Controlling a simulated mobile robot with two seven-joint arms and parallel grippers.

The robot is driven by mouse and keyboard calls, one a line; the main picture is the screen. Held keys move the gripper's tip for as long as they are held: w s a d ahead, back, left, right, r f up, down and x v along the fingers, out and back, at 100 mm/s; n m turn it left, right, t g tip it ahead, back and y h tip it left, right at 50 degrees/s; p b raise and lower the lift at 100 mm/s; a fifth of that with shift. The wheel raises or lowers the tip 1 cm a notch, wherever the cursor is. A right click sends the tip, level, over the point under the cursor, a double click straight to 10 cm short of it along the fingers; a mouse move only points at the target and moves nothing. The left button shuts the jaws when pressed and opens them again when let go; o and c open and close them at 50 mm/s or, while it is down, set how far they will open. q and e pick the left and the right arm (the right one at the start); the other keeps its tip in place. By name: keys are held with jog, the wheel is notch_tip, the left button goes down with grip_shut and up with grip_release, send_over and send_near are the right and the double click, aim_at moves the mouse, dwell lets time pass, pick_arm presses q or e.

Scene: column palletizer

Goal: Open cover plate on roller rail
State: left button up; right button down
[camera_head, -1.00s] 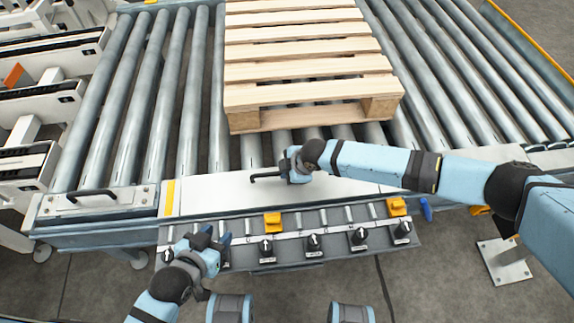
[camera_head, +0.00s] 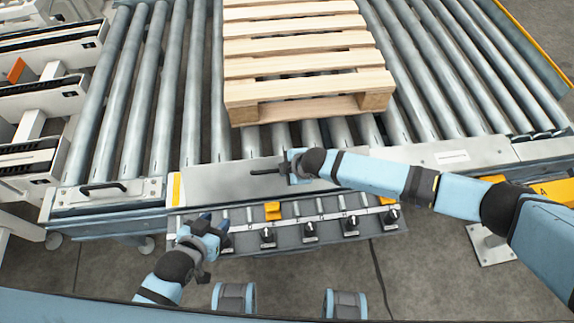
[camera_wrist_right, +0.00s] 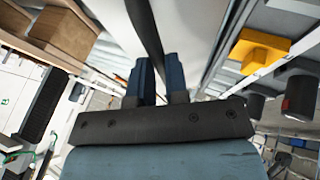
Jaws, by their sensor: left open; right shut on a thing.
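The cover plate (camera_head: 230,183) is a long flat grey metal panel along the near side of the roller rail (camera_head: 205,110). A thin black bar handle (camera_head: 262,171) stands on it. My right gripper (camera_head: 288,169) is shut on this handle; its own fingers hide part of the bar. In the right wrist view the dark bar (camera_wrist_right: 144,28) runs between the two blue fingers (camera_wrist_right: 160,80). I cannot tell whether the plate is tilted. My left gripper (camera_head: 217,221) is open and empty, near the left end of the row of black knobs.
A wooden pallet (camera_head: 300,62) lies on the rollers behind the plate. A strip with black knobs (camera_head: 310,232) and yellow blocks (camera_head: 272,210) runs in front. Another black handle (camera_head: 103,187) is at the left. Grey floor (camera_head: 440,255) lies open in front.

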jog(key=shift+s+d+f, duration=0.15)
jog(key=shift+s+f, duration=0.45)
jog(key=shift+f, duration=0.05)
jog(key=c, duration=1.1)
grip_release()
jog(key=shift+w+r, duration=0.1)
jog(key=shift+w, duration=0.05)
jog(key=shift+w+r, duration=0.1)
jog(key=shift+r, duration=0.05)
jog(key=p+v, duration=0.1)
jog(key=v, duration=1.2)
jog(key=shift+r+p, duration=0.3)
jog(key=shift+r, duration=0.1)
